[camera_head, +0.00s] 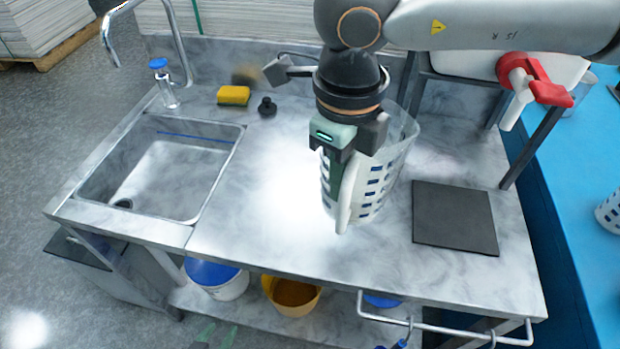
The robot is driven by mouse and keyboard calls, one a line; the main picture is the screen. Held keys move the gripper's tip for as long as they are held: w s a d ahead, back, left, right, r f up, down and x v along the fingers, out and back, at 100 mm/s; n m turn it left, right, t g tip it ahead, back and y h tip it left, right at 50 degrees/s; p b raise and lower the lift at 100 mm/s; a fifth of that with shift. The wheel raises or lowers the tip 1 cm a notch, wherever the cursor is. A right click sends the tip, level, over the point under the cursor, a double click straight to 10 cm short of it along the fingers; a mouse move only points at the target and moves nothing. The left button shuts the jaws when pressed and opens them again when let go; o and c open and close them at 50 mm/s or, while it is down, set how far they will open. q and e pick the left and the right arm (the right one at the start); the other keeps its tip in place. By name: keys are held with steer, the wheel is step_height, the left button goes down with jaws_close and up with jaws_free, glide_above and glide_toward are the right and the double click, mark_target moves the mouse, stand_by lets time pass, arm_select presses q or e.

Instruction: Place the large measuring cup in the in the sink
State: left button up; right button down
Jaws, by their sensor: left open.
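The large measuring cup (378,182), translucent white with blue markings, stands upright on the marble-look counter, right of its middle. Its white handle (347,200) faces the front. My left gripper (345,165) points down at the cup's handle side. It is open; one dark green finger is left of the handle, and the other finger is mostly hidden. I cannot tell whether the fingers touch the handle. The gripper covers part of the cup's rim. The sink (165,170) is an empty rectangular basin at the counter's left. My right gripper is not in view.
A tap (175,40), a blue-topped bottle (162,82), a yellow sponge (233,95) and a black stopper-like piece (267,106) are near the sink. A dark square mat (454,217) lies right of the cup. The counter between cup and sink is clear.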

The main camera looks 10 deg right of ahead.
mark_target(366, 179)
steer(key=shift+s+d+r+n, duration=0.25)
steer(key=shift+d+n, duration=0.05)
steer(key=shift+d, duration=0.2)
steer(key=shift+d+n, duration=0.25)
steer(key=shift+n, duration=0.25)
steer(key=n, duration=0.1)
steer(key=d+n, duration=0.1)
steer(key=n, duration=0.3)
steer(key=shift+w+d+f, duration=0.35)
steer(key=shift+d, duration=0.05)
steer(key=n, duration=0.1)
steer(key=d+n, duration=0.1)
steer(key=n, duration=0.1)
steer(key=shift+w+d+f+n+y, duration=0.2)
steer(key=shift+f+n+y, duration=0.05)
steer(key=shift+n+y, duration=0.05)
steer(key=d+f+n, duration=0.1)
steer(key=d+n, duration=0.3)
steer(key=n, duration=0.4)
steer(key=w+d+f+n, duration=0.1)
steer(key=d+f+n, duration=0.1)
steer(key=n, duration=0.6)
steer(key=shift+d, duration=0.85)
